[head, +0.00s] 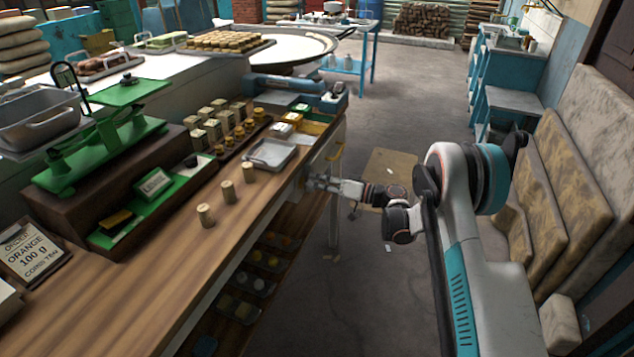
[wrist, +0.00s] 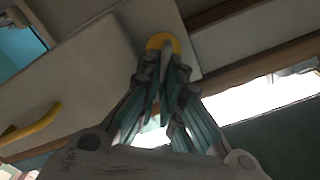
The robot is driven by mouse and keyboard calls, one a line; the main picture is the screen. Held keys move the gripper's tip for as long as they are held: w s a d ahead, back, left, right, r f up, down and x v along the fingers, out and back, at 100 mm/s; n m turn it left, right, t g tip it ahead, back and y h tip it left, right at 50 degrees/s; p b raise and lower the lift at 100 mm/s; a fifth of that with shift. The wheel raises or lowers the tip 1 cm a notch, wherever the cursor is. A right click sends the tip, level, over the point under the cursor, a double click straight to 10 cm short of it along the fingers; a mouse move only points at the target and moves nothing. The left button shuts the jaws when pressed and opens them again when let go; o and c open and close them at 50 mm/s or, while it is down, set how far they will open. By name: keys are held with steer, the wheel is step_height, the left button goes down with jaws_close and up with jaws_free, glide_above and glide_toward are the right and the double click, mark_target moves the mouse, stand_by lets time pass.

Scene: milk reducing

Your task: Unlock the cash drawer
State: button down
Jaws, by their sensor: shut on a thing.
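The cash drawer (wrist: 85,75) shows in the wrist view as a pale front panel with a yellow handle (wrist: 32,124) at the left. A round yellow lock plate (wrist: 154,41) sits near its upper right part. My gripper (wrist: 165,65) is shut on a thin grey key (wrist: 167,48) right at this plate. Fingers hide most of the key, so how deep it sits cannot be told. The key is too small to see there.
Stacked sacks (head: 570,180) lean at the right. The floor (head: 410,100) beyond my arm is mostly clear.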

steer(key=m, duration=0.5)
steer(key=shift+w+d+f+m, duration=0.15)
steer(key=shift+w+f+m, duration=0.1)
steer(key=shift+f+m, duration=0.15)
steer(key=shift+w+f+m, duration=0.1)
steer(key=shift+f+m, duration=0.1)
steer(key=shift+m, duration=0.9)
steer(key=shift+f+m, duration=0.15)
steer(key=shift+m, duration=0.95)
steer(key=c, duration=1.8)
jaws_free()
steer(key=shift+o, duration=0.2)
steer(key=v, duration=1.2)
